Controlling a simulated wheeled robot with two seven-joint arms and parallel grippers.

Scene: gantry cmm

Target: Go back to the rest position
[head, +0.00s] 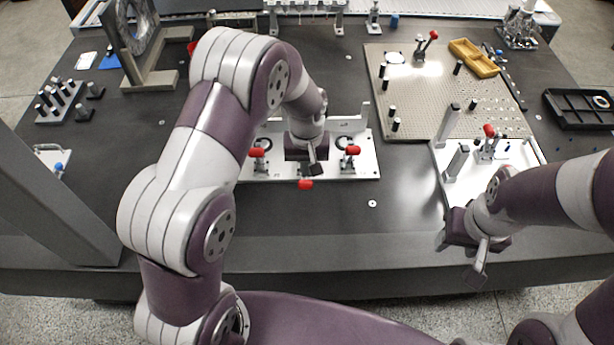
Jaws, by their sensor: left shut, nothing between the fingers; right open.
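My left gripper (316,166) is over the middle of a white fixture plate (330,171) with red-tipped toggle clamps (352,151). Its fingers are shut with nothing visible between them, close to the front red clamp tip (305,184). The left arm hides part of the plate. I cannot tell whether the gripper touches the plate or the clamp. My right gripper (458,262) is open and empty, above the table's front edge at the right, just in front of a second white fixture plate (526,152).
The dark table (400,235) is clear along its front middle. A perforated plate (440,85) with black pins and a yellow tray (474,58) lies at the back right. A black tray (580,112) is at the far right. A grey stand (150,80) and a pin rack (58,103) are at left.

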